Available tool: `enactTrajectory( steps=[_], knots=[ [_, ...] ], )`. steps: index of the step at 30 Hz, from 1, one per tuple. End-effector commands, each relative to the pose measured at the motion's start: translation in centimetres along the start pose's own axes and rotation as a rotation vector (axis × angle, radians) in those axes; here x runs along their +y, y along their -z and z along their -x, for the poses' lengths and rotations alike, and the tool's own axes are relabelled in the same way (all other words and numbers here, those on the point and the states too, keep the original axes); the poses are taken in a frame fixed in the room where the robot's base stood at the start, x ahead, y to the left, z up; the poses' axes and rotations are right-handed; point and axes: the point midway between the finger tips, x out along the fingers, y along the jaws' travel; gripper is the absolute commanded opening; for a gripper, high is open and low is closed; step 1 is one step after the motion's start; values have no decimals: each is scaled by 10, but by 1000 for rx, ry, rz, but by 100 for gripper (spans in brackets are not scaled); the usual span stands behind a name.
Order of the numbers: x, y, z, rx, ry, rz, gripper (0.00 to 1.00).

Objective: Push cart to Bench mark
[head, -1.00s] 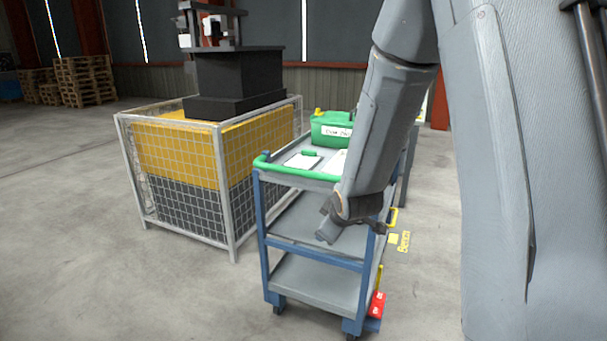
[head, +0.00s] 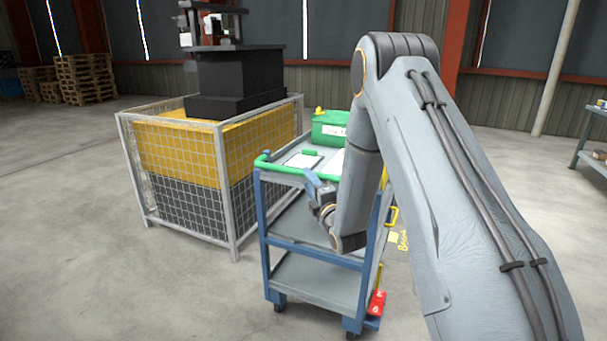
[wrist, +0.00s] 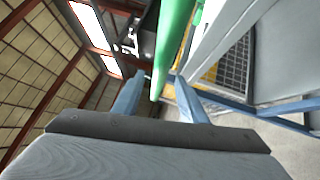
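The cart (head: 310,282) has a blue frame, grey shelves and a green push handle (head: 279,169) along its near top edge. It stands right of a mesh cage. The Bench mark (head: 403,240) is yellow lettering on the floor just right of the cart, partly hidden by the cart and my arm. My gripper (head: 312,180) is at the handle's right part. In the wrist view my gripper (wrist: 158,80) is open, with the green handle (wrist: 172,40) between its two blue fingers and gaps on both sides. I cannot tell whether a finger touches it.
A red pedal (head: 376,303) sits low at the cart's near right corner. A green case (head: 331,127) and papers lie on the cart's top. The mesh cage (head: 233,200) with a black machine stands close on the left. A workbench (head: 597,125) is far right. Floor at left is clear.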

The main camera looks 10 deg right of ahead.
Motion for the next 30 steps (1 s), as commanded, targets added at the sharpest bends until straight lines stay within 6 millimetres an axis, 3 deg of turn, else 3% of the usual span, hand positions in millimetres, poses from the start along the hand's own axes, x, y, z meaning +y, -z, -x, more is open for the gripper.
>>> enactTrajectory(
  steps=[9,20,21,27,30],
  knots=[
    [0,0,-42,-1,2,-2,39],
    [-1,0,-50,-1,3,-3,39],
    [-1,0,-50,-1,3,-3,37],
    [-1,0,-50,-1,3,-3,3],
    [-1,0,-50,-1,3,-3,0]
  ],
)
